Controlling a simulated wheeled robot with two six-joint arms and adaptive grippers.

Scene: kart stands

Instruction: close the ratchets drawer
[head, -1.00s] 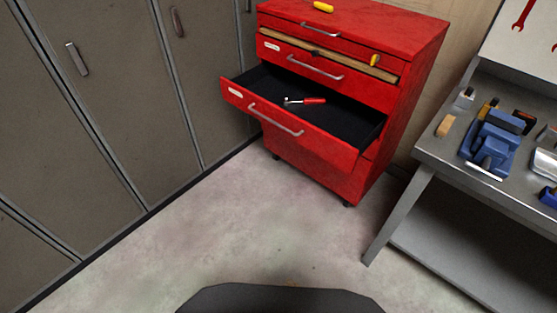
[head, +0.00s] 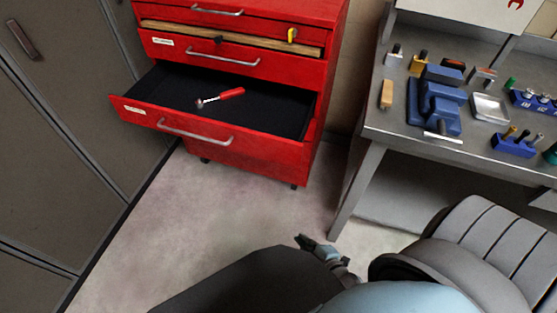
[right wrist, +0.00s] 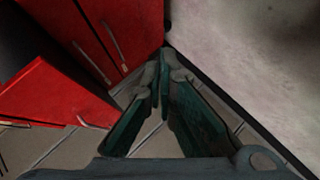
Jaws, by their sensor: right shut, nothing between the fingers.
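The open drawer (head: 250,152) of the red tool cabinet sticks well out, with a silver bar handle (head: 195,133) and a small white label (head: 135,110) too small to read. A ratchet (head: 222,96) with a red grip lies on its black floor. My right gripper (head: 305,241) is low in the head view, in front of and below the drawer, apart from it. In the right wrist view its fingers (right wrist: 164,72) are together and empty, with red cabinet fronts (right wrist: 118,22) beyond on the left. My left gripper is not in view.
A grey workbench (head: 380,125) with a blue vise (head: 435,100) and several small tools stands right of the cabinet. Grey lockers (head: 60,130) line the left. Above the open drawer, another drawer (head: 165,28) is slightly out. The floor (head: 215,215) before the cabinet is clear.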

